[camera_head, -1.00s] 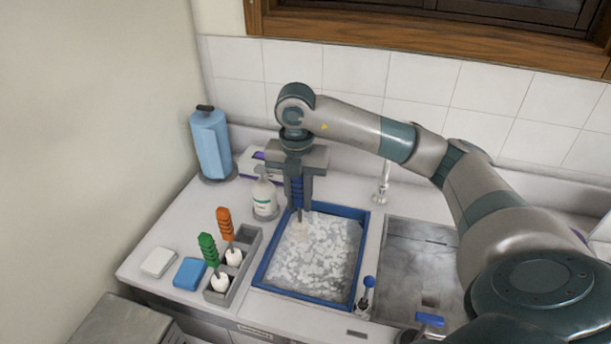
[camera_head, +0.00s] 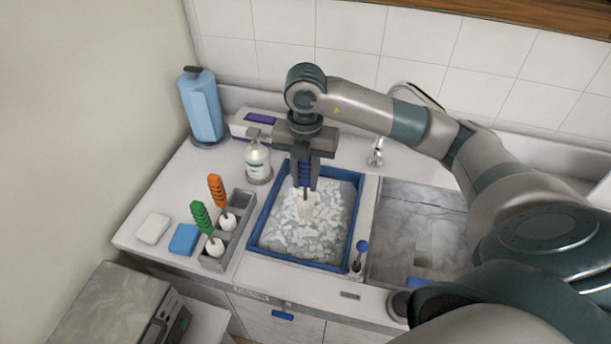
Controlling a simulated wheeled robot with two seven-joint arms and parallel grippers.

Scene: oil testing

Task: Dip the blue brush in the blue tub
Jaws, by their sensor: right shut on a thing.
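The blue tub (camera_head: 257,224) is a blue-rimmed rectangular basin set in the counter, filled with grey water and white foam. My right gripper (camera_head: 305,182) points down over the back part of the tub and is shut on the blue brush (camera_head: 304,173). The brush hangs upright with its white head (camera_head: 306,208) down at the foam. I cannot tell exactly how deep the head sits. My left gripper is not in view.
A grey holder (camera_head: 213,263) left of the tub carries a green brush (camera_head: 202,217) and an orange brush (camera_head: 217,190). A faucet (camera_head: 376,150) is right of the tub.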

